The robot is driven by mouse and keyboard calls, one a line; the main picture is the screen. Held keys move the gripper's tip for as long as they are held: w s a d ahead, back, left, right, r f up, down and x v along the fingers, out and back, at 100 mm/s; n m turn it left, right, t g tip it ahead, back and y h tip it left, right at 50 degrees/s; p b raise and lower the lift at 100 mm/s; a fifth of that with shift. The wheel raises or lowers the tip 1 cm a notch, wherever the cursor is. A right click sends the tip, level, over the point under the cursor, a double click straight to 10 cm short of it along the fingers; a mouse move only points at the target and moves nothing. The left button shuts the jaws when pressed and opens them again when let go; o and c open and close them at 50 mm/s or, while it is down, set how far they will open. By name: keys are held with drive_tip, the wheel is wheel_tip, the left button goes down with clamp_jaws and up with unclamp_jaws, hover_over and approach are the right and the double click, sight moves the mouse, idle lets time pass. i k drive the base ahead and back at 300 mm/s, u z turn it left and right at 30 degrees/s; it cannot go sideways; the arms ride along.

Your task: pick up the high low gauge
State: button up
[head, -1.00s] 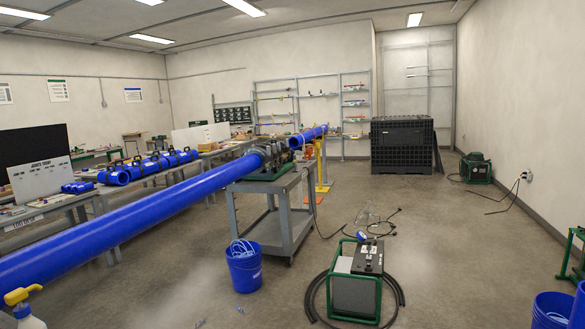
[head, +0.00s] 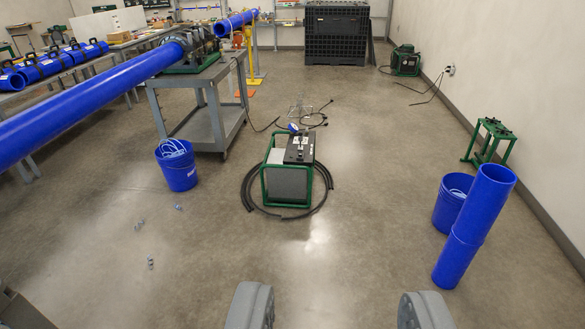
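My gripper (head: 338,308) shows at the bottom of the head view as two grey fingers set wide apart. It is open, with only bare floor visible between the fingers. I cannot make out a high low gauge for certain in this view. Several small grey items (head: 151,263) lie on the floor at the left, too small to identify. The cart (head: 215,132) stands at the back left with the fusion machine (head: 205,55) on top, around a long blue pipe (head: 95,100).
A green-framed power unit (head: 287,180) with a coiled black hose stands mid-floor. A blue bucket (head: 180,170) is left of it. An upright blue pipe piece (head: 475,225), another bucket (head: 450,205) and a green stand (head: 490,142) are at the right.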

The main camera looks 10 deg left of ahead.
sight(221, 49)
drive_tip(key=u, duration=0.05)
drive_tip(key=i, duration=1.25)
drive_tip(key=u, duration=0.3)
drive_tip(key=i, duration=1.35)
drive_tip(key=u, duration=0.75)
drive_tip(key=i, duration=3.1)
drive_tip(key=z, duration=0.6)
drive_tip(key=i, duration=2.55)
drive_tip(key=z, duration=0.15)
